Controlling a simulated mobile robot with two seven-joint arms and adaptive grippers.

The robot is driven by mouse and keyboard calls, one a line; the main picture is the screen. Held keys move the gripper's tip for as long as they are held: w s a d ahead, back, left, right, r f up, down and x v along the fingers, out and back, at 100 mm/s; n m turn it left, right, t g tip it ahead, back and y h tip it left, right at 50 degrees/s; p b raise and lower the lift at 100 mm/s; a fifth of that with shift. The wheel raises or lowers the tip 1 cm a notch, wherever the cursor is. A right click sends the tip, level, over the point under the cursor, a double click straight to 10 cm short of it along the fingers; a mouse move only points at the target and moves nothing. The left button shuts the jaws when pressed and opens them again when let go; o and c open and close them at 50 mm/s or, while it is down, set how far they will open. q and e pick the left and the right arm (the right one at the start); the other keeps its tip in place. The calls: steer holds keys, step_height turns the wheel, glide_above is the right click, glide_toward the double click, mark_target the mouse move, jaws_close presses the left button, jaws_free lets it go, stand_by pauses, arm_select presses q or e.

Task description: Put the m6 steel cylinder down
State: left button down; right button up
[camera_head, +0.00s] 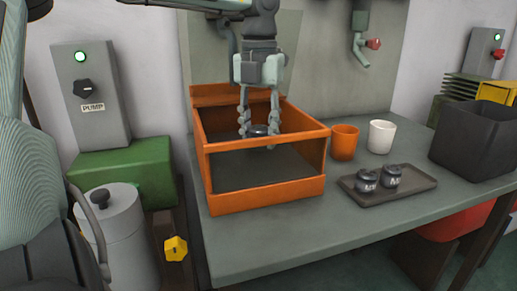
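My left gripper (258,142), its arm coming in from the top left, points down into an orange open-topped box (268,196) on the grey-green bench. Its two fingers are spread, with a small dark cylinder (259,130) between or just behind the fingertips. I cannot tell whether the fingers press on it, or whether it touches the box floor. Its marking cannot be read. Two similar dark cylinders with pale lettering, a left one (367,181) and a right one (391,176), stand upright on a dark tray (410,192). My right gripper is not in view.
An orange cup (344,142) and a white cup (381,137) stand right of the box. A black bin (473,143) is at the bench's right end. A red-handled tap (367,45) hangs behind. The bench front (345,227) is clear. A grey canister (113,236) stands at left.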

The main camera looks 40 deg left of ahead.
arm_select(q)
step_height(320, 180, down, 3)
steer(key=shift+s+f, duration=0.1)
steer(key=shift+w+a+f+p, duration=0.2)
steer(key=shift+f+p, duration=0.1)
steer(key=shift+f, duration=0.2)
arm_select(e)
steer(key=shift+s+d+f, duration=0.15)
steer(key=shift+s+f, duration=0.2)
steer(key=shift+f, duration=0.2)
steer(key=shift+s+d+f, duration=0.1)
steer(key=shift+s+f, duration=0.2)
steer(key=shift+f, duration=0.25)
arm_select(q)
steer(key=shift+f, duration=0.1)
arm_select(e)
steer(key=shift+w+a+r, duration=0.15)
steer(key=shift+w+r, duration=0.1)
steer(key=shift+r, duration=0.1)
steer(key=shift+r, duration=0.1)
arm_select(q)
steer(key=c, duration=1)
jaws_free()
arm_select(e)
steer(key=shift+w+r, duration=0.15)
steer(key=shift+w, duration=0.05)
